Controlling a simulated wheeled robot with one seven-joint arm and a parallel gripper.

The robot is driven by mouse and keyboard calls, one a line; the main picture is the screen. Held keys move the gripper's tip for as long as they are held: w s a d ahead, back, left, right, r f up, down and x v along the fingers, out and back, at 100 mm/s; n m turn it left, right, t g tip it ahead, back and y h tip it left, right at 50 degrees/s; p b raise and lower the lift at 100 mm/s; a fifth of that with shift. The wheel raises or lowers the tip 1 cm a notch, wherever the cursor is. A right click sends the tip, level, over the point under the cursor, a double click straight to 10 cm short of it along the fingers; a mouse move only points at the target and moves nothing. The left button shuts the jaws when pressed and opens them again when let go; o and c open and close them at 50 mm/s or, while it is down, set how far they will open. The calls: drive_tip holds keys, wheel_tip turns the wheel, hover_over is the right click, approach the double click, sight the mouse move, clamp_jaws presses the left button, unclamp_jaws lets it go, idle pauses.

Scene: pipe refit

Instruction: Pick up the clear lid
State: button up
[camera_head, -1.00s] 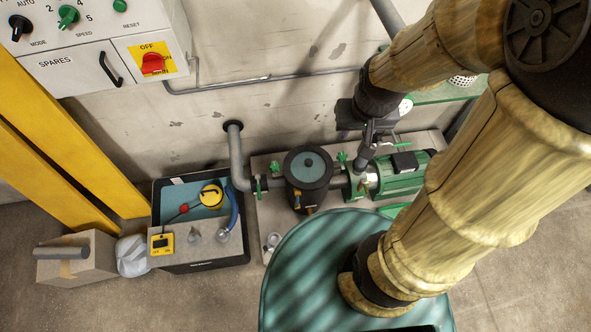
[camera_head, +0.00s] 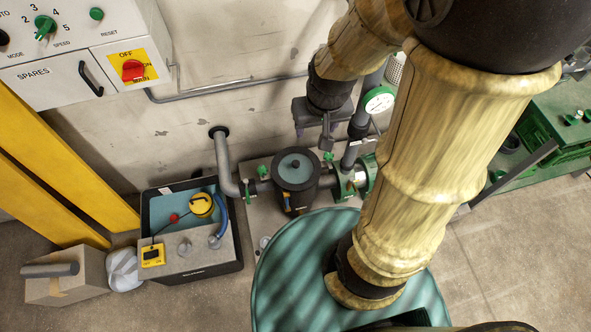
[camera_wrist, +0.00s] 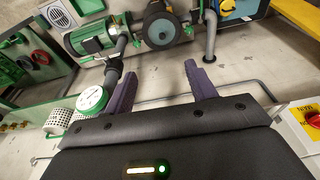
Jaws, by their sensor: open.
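A round see-through lid with a small dark knob (camera_head: 295,165) sits on top of the black strainer pot (camera_head: 296,197) in the pipe line. Its middle looks teal. In the wrist view the lid (camera_wrist: 160,24) is at the top, beyond my fingertips. My gripper (camera_head: 314,143) is above and just behind the pot, near the wall side. In the wrist view its two purple fingers (camera_wrist: 160,80) are spread apart with nothing between them. The gripper is not touching the lid.
A pressure gauge (camera_head: 379,101) on a vertical pipe stands close to the right of my gripper. A grey pipe (camera_head: 226,165) rises left of the pot. A control box (camera_head: 80,50) hangs upper left.

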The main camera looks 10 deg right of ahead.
drive_tip(key=w+f+m+b, duration=0.1)
drive_tip(key=w+f+b, duration=0.7)
drive_tip(key=f, duration=0.7)
drive_tip(key=m+g+b, duration=0.1)
drive_tip(key=b, duration=0.5)
hover_over(296, 163)
drive_tip(key=s, duration=0.2)
wheel_tip(296, 163, down, 17)
drive_tip(key=shift+s+a+f, duration=0.15)
drive_tip(key=shift+a, duration=0.05)
drive_tip(key=f, duration=0.4)
drive_tip(key=w+f+b, duration=0.1)
drive_tip(key=f, duration=0.3)
drive_tip(key=f+b, duration=0.1)
drive_tip(key=f, duration=0.3)
drive_tip(key=shift+w+d, duration=0.15)
drive_tip(key=f, duration=0.2)
drive_tip(key=w+f, duration=0.1)
drive_tip(key=f, duration=0.2)
drive_tip(key=shift+f, duration=0.15)
